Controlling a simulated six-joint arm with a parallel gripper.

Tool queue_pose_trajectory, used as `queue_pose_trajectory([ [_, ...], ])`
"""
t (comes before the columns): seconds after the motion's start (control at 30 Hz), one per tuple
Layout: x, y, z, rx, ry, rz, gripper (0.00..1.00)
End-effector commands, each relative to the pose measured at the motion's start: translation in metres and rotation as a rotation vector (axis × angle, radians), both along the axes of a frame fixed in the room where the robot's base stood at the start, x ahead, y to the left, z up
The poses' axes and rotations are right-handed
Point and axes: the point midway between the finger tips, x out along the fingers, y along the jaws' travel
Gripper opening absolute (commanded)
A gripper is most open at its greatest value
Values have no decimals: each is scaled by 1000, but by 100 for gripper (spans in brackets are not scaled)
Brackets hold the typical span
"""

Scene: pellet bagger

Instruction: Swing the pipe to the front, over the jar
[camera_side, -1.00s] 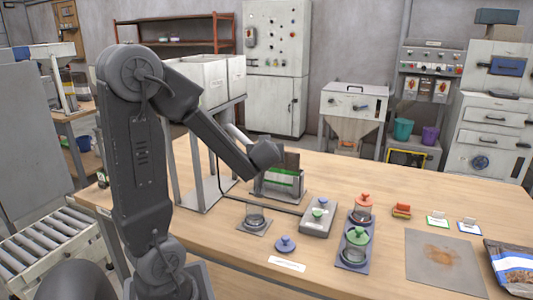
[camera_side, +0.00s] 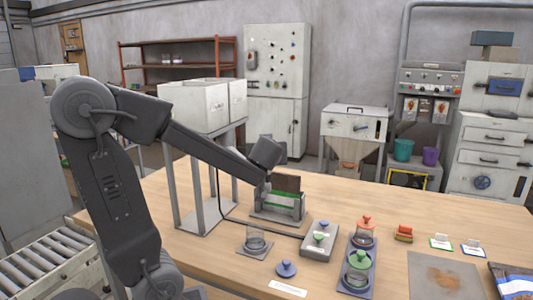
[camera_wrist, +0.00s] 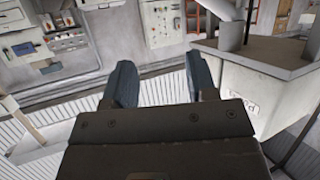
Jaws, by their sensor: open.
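The jar (camera_side: 255,242) is clear glass and stands upright on a grey pad on the bench, left of centre in the side view. I cannot make out the pipe in the side view now; my arm crosses the area beside the bin stand and hides it. My gripper (camera_wrist: 161,80) is open in the wrist view, with two blue-grey fingers apart and nothing seen between them. In the side view my wrist is above and behind the jar, in front of the green-striped holder (camera_side: 279,208), and the fingertips are hard to see.
White bins (camera_side: 201,106) stand on a grey metal stand (camera_side: 200,222) at left; a labelled bin (camera_wrist: 265,95) fills the right of the wrist view, close to the fingers. A blue-knobbed lid (camera_side: 286,269), a button box (camera_side: 320,241) and a tray with two lidded jars (camera_side: 358,270) lie right of the jar.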

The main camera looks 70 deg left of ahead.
Motion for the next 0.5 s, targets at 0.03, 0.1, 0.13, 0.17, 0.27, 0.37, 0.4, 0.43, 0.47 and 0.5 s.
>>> queue_pose_trajectory([
  [0.03,0,0,5,0,-2,0,52],
  [0.1,0,0,8,0,-1,-1,52],
  [0.13,0,0,8,0,0,-1,52],
  [0.17,0,0,9,0,0,-1,52],
  [0.27,0,0,9,-1,1,0,52],
  [0.37,0,0,9,-1,1,0,52],
  [0.4,0,0,9,0,0,-1,52],
  [0.43,1,0,9,0,1,-4,52],
  [0.47,2,0,10,1,0,-10,52],
  [0.5,6,0,12,3,-1,-28,52],
])
